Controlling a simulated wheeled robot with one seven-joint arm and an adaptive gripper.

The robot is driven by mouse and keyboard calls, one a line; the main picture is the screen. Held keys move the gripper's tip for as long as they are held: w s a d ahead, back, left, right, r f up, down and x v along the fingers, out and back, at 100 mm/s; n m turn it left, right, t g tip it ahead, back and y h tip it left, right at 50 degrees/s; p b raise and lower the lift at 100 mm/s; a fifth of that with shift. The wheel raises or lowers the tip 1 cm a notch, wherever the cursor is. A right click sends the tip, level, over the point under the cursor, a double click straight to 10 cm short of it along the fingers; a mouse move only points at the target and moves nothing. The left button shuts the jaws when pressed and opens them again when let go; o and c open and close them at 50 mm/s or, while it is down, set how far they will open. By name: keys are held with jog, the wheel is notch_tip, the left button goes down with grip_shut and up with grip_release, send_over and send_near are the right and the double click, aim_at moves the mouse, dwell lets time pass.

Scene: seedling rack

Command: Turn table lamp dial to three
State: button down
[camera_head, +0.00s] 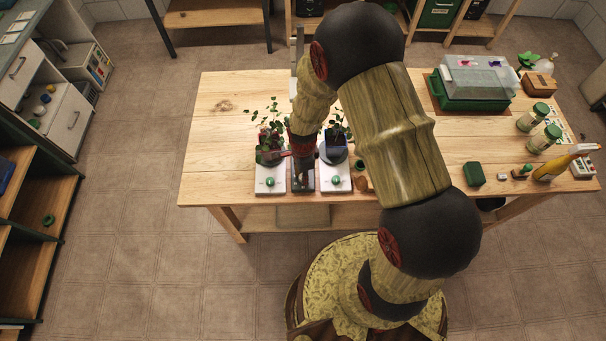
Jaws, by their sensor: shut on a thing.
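A dark, narrow base (303,186), apparently the table lamp's, sits near the table's front edge between two white-based units. A pale upright post (299,45) shows behind my arm and may belong to the lamp. My gripper (303,170) points down over the dark base and is shut at its top, apparently on the dial. The dial and its numbers are hidden by my gripper, so its setting cannot be read.
Left and right white units (270,184) (335,184) with green knobs carry potted seedlings (270,140) (338,135) close beside my gripper. Farther right are a green tray with a clear lid (475,80), jars (545,138) and a yellow spray bottle (553,168). The table's left part is clear.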

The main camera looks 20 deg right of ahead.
jog(key=c, duration=1.6)
grip_release()
jog(key=shift+o, duration=0.3)
notch_tip(320, 180, up, 12)
